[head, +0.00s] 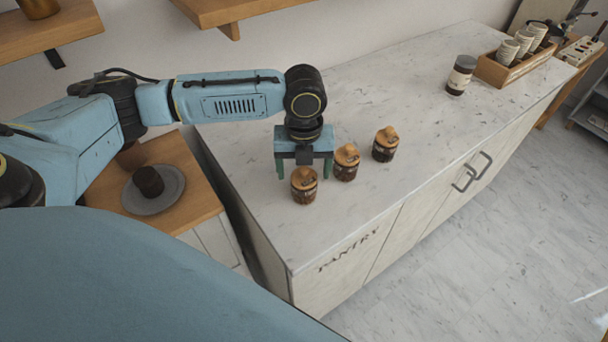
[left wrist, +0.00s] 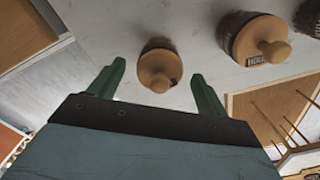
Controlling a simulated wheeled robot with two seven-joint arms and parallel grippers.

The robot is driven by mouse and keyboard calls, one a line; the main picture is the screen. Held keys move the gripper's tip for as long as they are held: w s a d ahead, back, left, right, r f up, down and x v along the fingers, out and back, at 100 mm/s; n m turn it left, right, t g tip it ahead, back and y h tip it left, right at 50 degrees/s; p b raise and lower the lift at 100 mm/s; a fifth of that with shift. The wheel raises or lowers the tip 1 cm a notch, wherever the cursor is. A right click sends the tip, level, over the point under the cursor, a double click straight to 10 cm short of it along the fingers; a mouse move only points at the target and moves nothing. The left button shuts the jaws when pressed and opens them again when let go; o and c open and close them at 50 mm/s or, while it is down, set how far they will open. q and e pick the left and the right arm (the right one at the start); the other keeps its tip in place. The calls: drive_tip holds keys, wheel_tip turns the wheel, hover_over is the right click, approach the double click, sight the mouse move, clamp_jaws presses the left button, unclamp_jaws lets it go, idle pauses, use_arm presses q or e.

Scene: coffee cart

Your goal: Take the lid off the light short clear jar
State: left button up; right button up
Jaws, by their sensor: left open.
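Three short jars with wooden knobbed lids and dark brown contents stand in a slanting row on the marble counter: a front jar (head: 304,190), a middle jar (head: 345,168) and a back jar (head: 385,150). I cannot tell which is the light one. All three lids are on. My left gripper (head: 304,172) points down by the front jar, open and empty. In the left wrist view, the front jar's lid (left wrist: 160,68) appears between the green fingers (left wrist: 160,85), apart from both. The middle jar's lid (left wrist: 262,40) is to its right. My right gripper is not in view.
The counter (head: 350,100) is clear around the row. A grey plate (head: 155,205) with a dark item is on a wooden side table at left. Shelves (head: 225,12) hang above.

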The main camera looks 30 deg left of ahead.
use_arm(q)
drive_tip(key=c, duration=1.1)
